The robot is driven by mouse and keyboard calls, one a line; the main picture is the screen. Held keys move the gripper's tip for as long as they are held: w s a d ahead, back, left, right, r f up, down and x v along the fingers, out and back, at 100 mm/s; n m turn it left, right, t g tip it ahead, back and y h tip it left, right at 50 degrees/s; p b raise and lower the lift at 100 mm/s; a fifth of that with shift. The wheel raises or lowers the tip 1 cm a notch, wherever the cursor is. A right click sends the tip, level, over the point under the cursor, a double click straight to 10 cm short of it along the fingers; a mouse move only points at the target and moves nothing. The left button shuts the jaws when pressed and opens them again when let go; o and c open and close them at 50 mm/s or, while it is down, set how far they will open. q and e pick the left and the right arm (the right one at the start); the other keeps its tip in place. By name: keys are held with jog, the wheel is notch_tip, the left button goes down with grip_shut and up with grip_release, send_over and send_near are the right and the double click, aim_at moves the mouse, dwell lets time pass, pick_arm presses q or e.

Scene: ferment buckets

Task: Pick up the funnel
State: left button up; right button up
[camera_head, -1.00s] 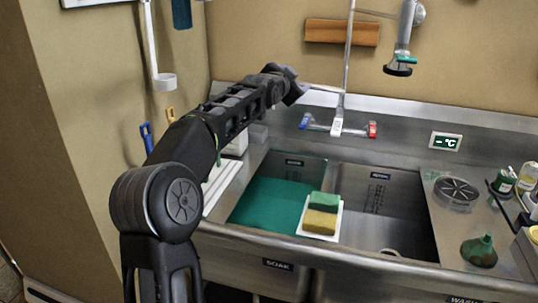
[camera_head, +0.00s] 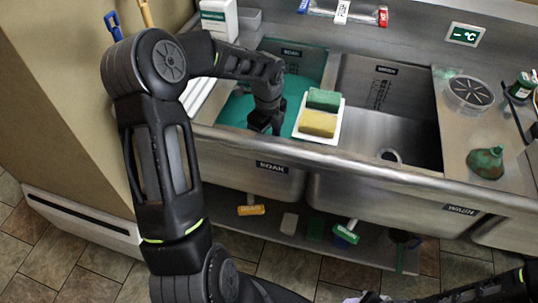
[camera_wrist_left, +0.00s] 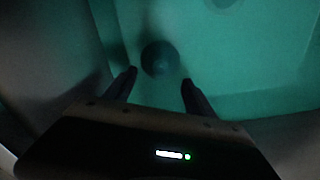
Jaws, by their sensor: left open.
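A green cone-shaped funnel (camera_head: 487,163) stands wide end down on the steel counter at the right, right of the wash basin. My left gripper (camera_head: 264,130) points down into the soak basin, well left of that funnel and beside the sponges. In the left wrist view my left gripper (camera_wrist_left: 158,85) is open with nothing between its fingers. A dark round thing (camera_wrist_left: 160,58) lies below and ahead of the fingertips in the teal liquid; I cannot tell whether it is a drain or another object. My right gripper is not in view.
The soak basin (camera_head: 300,60) holds teal liquid. A green sponge (camera_head: 323,98) and a yellow sponge (camera_head: 317,123) lie on a white tray on the basin divider. The wash basin (camera_head: 405,135) looks empty. A round strainer (camera_head: 471,92) sits behind the funnel.

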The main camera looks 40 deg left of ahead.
pick_arm(q)
jog(key=shift+f, duration=1.3)
jog(key=shift+f+p, duration=0.3)
jog(key=shift+f, duration=2.3)
grip_shut()
